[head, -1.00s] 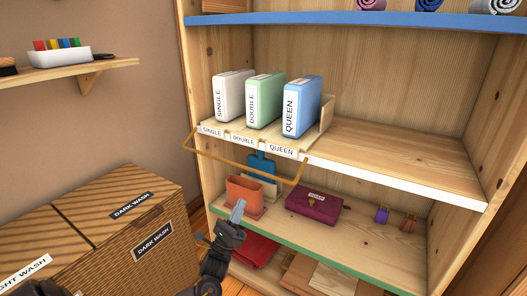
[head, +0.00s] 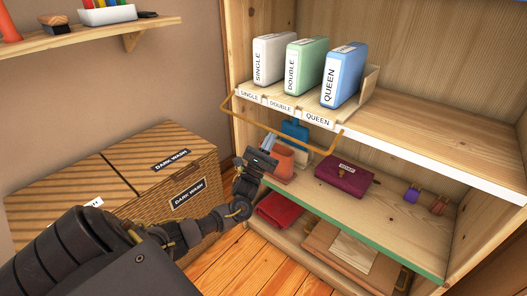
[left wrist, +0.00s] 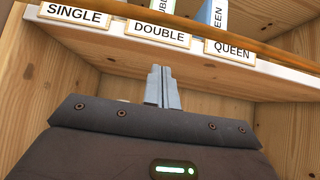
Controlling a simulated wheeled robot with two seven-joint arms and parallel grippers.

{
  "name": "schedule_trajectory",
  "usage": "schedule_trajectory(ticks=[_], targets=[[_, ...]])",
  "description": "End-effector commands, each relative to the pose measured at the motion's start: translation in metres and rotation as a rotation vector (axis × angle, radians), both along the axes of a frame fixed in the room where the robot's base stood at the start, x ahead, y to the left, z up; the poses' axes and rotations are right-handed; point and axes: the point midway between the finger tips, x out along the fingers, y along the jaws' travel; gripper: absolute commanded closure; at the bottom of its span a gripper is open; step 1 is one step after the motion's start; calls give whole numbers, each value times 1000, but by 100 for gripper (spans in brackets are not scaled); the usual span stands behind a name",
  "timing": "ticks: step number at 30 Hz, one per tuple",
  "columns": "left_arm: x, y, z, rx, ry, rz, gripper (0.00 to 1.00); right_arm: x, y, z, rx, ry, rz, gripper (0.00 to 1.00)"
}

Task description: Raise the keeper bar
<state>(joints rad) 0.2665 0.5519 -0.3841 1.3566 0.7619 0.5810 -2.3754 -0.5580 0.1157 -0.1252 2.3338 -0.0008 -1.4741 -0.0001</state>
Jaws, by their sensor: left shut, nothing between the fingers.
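The keeper bar (head: 250,120) is a thin tan-orange bar with bent ends. In the head view it hangs low in front of the labelled shelf edge, below the SINGLE, DOUBLE and QUEEN tags. In the left wrist view the bar (left wrist: 275,50) crosses the upper right as an orange strip. My left gripper (head: 270,141) is shut and empty, its fingertips pointing up near the bar's middle. In the left wrist view its closed fingers (left wrist: 160,72) point at the shelf edge under the DOUBLE tag. I cannot tell whether they touch the bar. My right gripper is not in view.
White, green and blue boxes (head: 341,76) stand upright behind the tags. The lower shelf holds an orange bin (head: 284,163), a blue item (head: 295,130) and a maroon pouch (head: 343,177). Wicker hampers (head: 150,160) stand to the left.

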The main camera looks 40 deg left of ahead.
Motion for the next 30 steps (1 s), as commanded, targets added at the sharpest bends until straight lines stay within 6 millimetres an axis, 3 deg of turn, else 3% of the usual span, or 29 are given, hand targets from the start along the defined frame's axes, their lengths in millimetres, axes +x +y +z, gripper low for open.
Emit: schedule_trajectory(ticks=[2,6,12,28,30], targets=[[9,0,11,0,-2,0,100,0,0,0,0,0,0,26],[-14,-1,19,1,2,-2,100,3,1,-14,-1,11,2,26],[-27,-1,24,0,1,-1,100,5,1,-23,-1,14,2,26],[-29,-1,26,0,5,0,100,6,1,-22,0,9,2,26],[-29,-1,28,-1,11,-1,100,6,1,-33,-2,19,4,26]])
